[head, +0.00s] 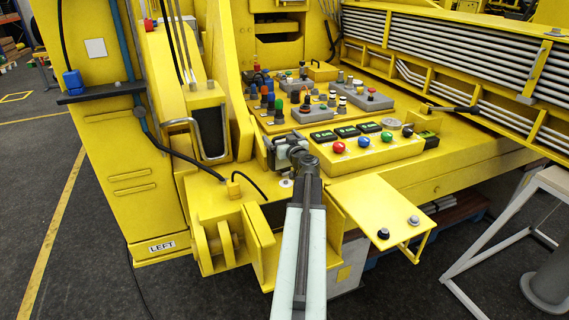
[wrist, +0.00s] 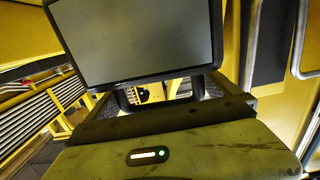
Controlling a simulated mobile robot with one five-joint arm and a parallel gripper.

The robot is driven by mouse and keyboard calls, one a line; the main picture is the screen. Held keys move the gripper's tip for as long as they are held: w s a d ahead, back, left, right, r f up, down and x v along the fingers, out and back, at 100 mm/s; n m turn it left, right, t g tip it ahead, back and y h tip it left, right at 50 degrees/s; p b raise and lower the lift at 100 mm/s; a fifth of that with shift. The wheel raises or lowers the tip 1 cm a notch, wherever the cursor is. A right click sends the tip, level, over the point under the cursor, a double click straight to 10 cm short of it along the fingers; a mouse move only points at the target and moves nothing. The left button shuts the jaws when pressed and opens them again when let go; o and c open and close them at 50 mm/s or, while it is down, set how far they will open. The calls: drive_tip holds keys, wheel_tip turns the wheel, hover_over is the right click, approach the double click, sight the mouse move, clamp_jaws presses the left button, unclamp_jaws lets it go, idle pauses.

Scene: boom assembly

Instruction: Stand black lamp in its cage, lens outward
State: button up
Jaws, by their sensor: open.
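A black-framed rectangular thing with a flat grey face, which looks like the black lamp (wrist: 145,40), fills the upper middle of the wrist view. It stands just beyond my gripper (wrist: 162,100). In the head view, my gripper (head: 284,155) is at the end of my arm, near the front edge of the yellow deck, with small dark and pale parts around it. My gripper is open. I cannot tell whether its fingers touch the lamp. The cage cannot be made out for certain; a silver tube hoop (head: 186,124) stands left of my gripper beside a dark panel (head: 213,134).
A yellow control box (head: 365,142) with coloured buttons lies right of my gripper. Several smaller switch boxes (head: 300,112) stand behind it. A yellow shelf (head: 372,200) with two knobs juts out at the front right. A black cable (head: 205,165) crosses left of my gripper.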

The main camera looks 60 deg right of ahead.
drive_tip(key=shift+w, duration=0.1)
drive_tip(key=c, duration=1.8)
drive_tip(key=shift+o, duration=0.2)
drive_tip(key=shift+r, duration=0.1)
